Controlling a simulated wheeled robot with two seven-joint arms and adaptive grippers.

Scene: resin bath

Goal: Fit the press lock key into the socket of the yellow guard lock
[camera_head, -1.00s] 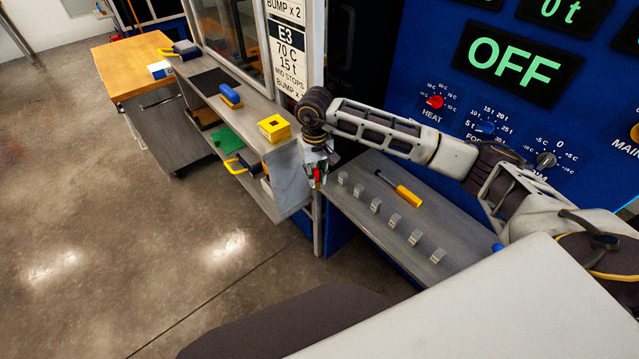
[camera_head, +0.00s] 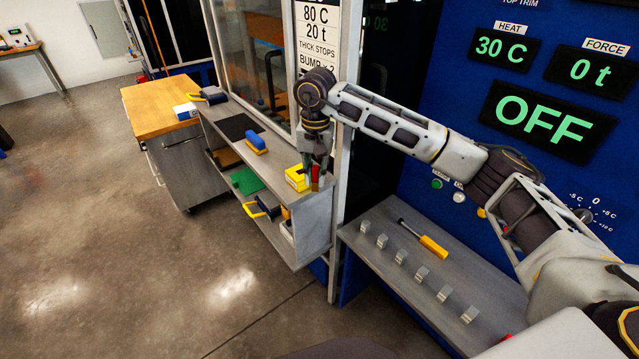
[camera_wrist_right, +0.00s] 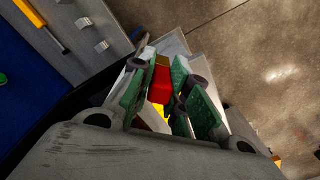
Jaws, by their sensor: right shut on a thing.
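The yellow guard lock (camera_head: 295,176) is a small box on the top near the right end of the grey shelf unit. My right gripper (camera_head: 316,180) hangs pointing down at the lock's right side and partly covers it in the head view. It is shut on the red press lock key (camera_head: 315,173). In the right wrist view the key (camera_wrist_right: 160,86) sits between the green finger pads (camera_wrist_right: 160,95), with a brass-coloured part at one end. A yellow patch shows behind the fingers there. The lock's socket cannot be made out, nor whether key and lock touch. My left gripper is not in view.
A blue-and-yellow brush (camera_head: 256,143) and a dark mat (camera_head: 240,127) lie on the shelf top. A grey bench (camera_head: 390,268) to the right carries several metal blocks and a yellow-handled tool (camera_head: 432,246). A frame post (camera_head: 345,190) stands close beside the gripper.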

